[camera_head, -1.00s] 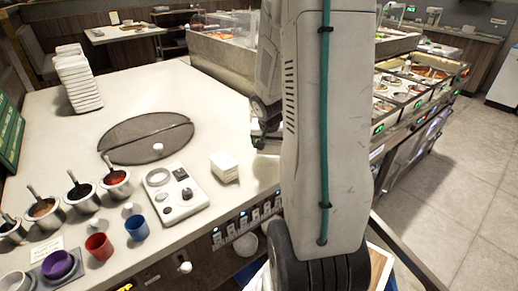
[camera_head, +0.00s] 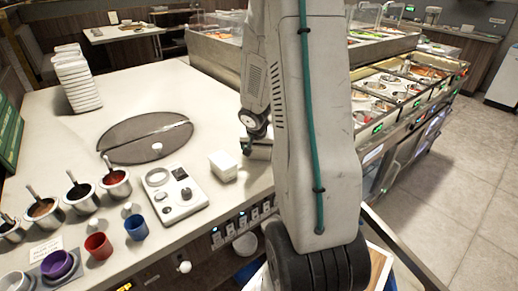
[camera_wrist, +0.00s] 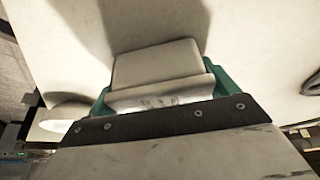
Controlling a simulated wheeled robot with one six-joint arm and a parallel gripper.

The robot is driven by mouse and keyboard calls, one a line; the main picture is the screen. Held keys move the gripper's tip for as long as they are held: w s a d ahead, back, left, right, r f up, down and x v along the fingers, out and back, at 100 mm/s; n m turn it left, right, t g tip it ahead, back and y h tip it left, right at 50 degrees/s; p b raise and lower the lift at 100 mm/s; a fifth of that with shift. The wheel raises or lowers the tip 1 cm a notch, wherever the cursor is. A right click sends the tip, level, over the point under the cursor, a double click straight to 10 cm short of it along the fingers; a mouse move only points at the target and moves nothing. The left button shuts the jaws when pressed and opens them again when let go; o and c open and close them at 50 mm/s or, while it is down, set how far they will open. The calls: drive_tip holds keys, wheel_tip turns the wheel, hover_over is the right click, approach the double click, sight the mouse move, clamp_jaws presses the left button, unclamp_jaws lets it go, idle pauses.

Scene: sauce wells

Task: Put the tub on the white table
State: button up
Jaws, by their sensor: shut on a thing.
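My gripper (camera_wrist: 162,90) is shut on the tub (camera_wrist: 156,66), a pale box-shaped piece between its two teal fingers in the wrist view. A pale surface lies behind the tub, with a dark shadow above it in the picture. I cannot tell whether the tub touches that surface. In the head view, my gripper (camera_head: 247,147) is low over the right edge of the white table (camera_head: 75,130), partly hidden by my arm. The tub cannot be made out clearly there.
A small white box (camera_head: 222,166) stands on the table just left of my gripper. Left of it are a control panel (camera_head: 176,196), a dark round plate (camera_head: 145,137), sauce pots, and red (camera_head: 98,246) and blue (camera_head: 136,228) cups. White containers (camera_head: 76,80) are stacked behind. The middle back is clear.

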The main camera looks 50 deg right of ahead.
drive_tip(key=o, duration=1.1)
drive_tip(key=shift+f, duration=0.1)
drive_tip(key=v, duration=1.2)
drive_tip(key=s+a+r+n+y, duration=0.1)
drive_tip(key=s+a+r+n, duration=0.1)
drive_tip(key=a+r, duration=0.35)
drive_tip(key=s+a+r+n, duration=0.1)
drive_tip(key=a+r+n, duration=0.2)
drive_tip(key=a, duration=0.6)
drive_tip(key=s+a+r+n+y, duration=0.1)
drive_tip(key=s+a+r+n, duration=0.1)
drive_tip(key=s+a, duration=0.4)
drive_tip(key=s+a+r+n+g+y, duration=0.1)
drive_tip(key=s+a+r+n+y, duration=0.1)
drive_tip(key=s+a+n, duration=0.2)
drive_tip(key=s+a, duration=0.3)
drive_tip(key=a, duration=0.1)
drive_tip(key=shift+s+a+r+n, duration=0.25)
drive_tip(key=shift+a+r+n, duration=0.15)
